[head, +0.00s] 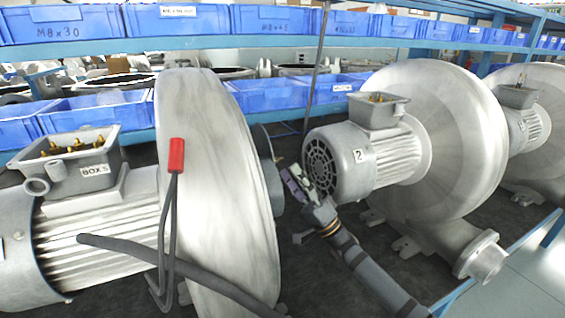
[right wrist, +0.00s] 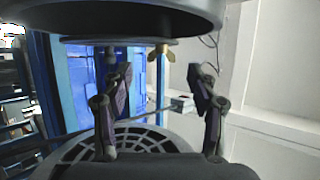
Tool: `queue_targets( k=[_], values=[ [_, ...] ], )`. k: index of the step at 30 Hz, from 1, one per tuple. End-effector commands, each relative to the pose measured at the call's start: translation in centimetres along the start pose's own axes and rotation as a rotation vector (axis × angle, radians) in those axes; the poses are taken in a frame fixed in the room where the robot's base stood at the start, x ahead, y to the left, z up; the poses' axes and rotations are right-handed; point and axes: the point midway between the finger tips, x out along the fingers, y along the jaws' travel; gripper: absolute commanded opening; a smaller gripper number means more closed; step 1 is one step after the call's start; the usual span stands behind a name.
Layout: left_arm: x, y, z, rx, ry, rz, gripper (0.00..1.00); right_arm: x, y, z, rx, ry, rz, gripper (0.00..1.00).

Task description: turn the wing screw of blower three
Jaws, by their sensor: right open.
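A large grey blower (head: 215,180) stands at the left in the head view. Its terminal box carries a label (head: 95,170) reading BOX with a digit I cannot read surely. My right gripper (head: 294,182) is in the gap between this blower's casing and the blower marked 2 (head: 385,150). In the right wrist view, my right gripper (right wrist: 159,78) is open and empty. A brass-coloured wing screw (right wrist: 158,52) shows beyond the fingertips, between them, under a grey disc, apart from both fingers. It is not clear in the head view. My left gripper is not in view.
A red-ended cable (head: 176,156) hangs before the left blower. Blue bins (head: 290,22) fill the rack behind. The round fan grille (right wrist: 140,140) lies close below the fingers in the right wrist view. A grey round casing (right wrist: 120,15) is just above them.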

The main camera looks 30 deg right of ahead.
Motion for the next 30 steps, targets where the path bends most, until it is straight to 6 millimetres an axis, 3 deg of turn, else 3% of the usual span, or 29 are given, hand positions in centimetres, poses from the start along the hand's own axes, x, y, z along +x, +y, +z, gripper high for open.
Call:
queue_targets(
  k=[3, 6, 16, 28, 30],
  values=[
    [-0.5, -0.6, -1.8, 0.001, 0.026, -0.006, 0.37, 2.2, -0.1, -0.1, 0.001, 0.003, -0.002, 0.59],
    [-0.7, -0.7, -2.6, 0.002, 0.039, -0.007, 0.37, 3.2, -0.1, -0.1, 0.001, 0.002, -0.001, 0.59],
    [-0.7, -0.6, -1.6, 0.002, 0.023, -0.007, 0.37, 3.6, 0.0, 0.0, 0.0, 0.0, 0.001, 0.59],
    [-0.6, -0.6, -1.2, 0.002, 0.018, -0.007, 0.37, 3.6, 0.0, 0.0, 0.0, 0.0, 0.001, 0.06],
    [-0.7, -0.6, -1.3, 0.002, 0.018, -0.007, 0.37, 3.6, 0.0, 0.0, 0.0, 0.0, 0.002, 0.05]
  ],
)
